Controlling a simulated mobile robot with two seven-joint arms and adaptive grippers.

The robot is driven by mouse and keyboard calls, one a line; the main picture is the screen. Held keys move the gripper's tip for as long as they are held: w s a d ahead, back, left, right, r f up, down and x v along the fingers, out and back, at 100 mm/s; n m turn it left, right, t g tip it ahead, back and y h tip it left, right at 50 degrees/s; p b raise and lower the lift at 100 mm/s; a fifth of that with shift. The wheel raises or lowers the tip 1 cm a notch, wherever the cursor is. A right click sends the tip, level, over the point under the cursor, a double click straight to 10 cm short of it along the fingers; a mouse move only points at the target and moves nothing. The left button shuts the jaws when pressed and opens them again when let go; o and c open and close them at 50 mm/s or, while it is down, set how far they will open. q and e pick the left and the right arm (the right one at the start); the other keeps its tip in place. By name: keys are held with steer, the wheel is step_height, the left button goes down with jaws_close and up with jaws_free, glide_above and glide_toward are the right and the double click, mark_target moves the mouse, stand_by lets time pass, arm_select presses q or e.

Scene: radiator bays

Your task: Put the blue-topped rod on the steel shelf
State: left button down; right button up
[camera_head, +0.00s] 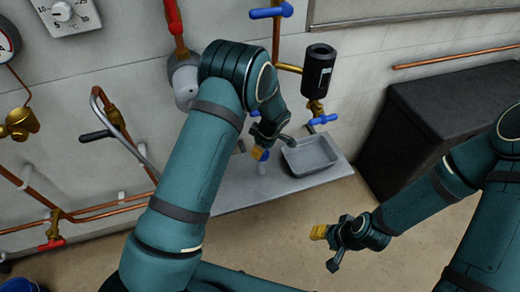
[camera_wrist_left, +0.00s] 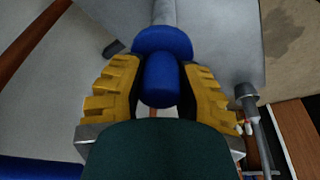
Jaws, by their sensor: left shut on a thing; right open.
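The blue-topped rod has a blue head (camera_wrist_left: 160,80) and a grey shaft (camera_wrist_left: 165,12). In the left wrist view, the head sits between the yellow pads of my left gripper (camera_wrist_left: 160,95), which is shut on it. In the head view, a bit of the blue top (camera_head: 264,155) shows beside my left gripper (camera_head: 260,146), over the steel shelf (camera_head: 240,190). I cannot tell whether the rod's lower end touches the shelf. The shelf is a flat grey plate along the wall. My right gripper (camera_head: 326,248) is open and empty, above the floor in front.
A grey tray (camera_head: 311,156) stands on the shelf just right of my left gripper. Copper pipes, a black cylinder (camera_head: 319,70) and blue valve handles (camera_head: 323,120) stick out from the wall behind. A dark box (camera_head: 440,120) stands at the right. The shelf's front middle looks clear.

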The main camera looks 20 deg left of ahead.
arm_select(q)
steer(key=shift+f, duration=0.1)
steer(key=c, duration=0.7)
jaws_free()
steer(key=shift+c, duration=0.2)
